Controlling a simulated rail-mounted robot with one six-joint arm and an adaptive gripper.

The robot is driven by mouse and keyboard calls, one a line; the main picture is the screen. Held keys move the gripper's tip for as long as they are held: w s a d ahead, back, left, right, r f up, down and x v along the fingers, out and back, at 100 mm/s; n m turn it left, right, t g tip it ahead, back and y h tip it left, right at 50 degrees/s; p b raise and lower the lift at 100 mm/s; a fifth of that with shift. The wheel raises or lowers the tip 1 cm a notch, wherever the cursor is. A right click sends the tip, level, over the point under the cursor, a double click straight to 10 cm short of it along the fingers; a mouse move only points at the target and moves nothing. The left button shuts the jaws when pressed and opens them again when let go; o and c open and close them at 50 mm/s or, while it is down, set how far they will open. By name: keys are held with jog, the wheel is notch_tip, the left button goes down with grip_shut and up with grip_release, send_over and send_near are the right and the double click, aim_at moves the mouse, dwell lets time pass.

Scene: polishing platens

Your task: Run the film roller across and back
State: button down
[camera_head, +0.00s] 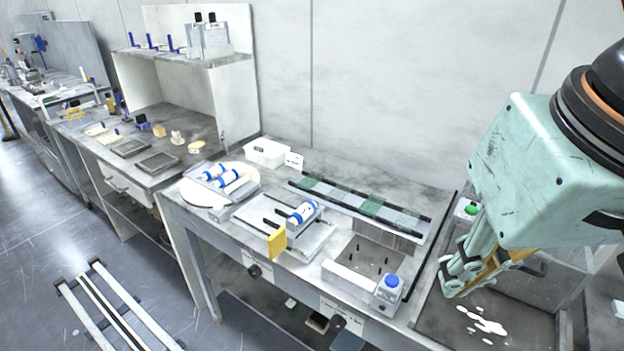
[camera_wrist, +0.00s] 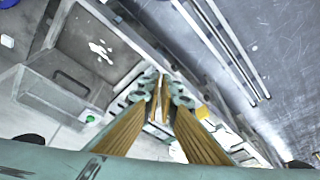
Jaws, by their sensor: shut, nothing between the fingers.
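What looks like the film roller, a white cylinder with blue bands (camera_head: 303,212), lies on a pale plate (camera_head: 258,213) with dark rails, near the middle of the bench in the head view. A yellow upright tab (camera_head: 277,243) stands at the plate's front edge. My gripper (camera_head: 452,284) hangs well to the right of the roller, over the left part of a grey basin. In the wrist view its fingers (camera_wrist: 160,92) are close together with nothing between them. I cannot make out the roller in the wrist view.
The grey basin (camera_head: 520,334) holds white splashes. Left of it are a box with a blue knob (camera_head: 391,284) and a recessed tray with pegs (camera_head: 350,278). A dark-edged strip (camera_head: 370,208) runs behind. Two more banded cylinders (camera_head: 228,178) lie at left on a round white disc (camera_head: 197,194).

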jog(key=w+a+f+m+g+y+p, duration=0.1)
jog(key=w+a+f+m+y, duration=0.25)
jog(key=w+m, duration=0.3)
jog(key=w+a+f+m+g+y+p, duration=0.1)
jog(key=w+a+f+m+y+p, duration=0.15)
jog(key=w+m+y, duration=0.35)
jog(key=w+d+f+m+t, duration=0.2)
jog(key=w+d+f+m, duration=0.1)
jog(key=w, duration=0.3)
jog(key=w+d+f+m+t+p, duration=0.1)
jog(key=w+d+f+m+t, duration=0.1)
jog(key=w+d+f+m, duration=0.2)
jog(key=w+d+f+m+t+p, duration=0.1)
jog(key=w+d+f+m, duration=0.3)
jog(key=w, duration=0.6)
jog(key=d+m+t, duration=0.1)
jog(key=d+m, duration=0.1)
jog(key=shift+w+d+f, duration=0.15)
jog(key=shift+d+f, duration=0.05)
jog(key=shift+d, duration=0.15)
jog(key=shift+a+f+h, duration=0.1)
jog(key=shift+h, duration=0.15)
jog(key=shift+b+x, duration=0.85)
jog(key=shift+x, duration=8.85)
jog(key=shift+w+a+f, duration=0.1)
jog(key=shift+w+a, duration=1.35)
jog(key=shift+a, duration=0.15)
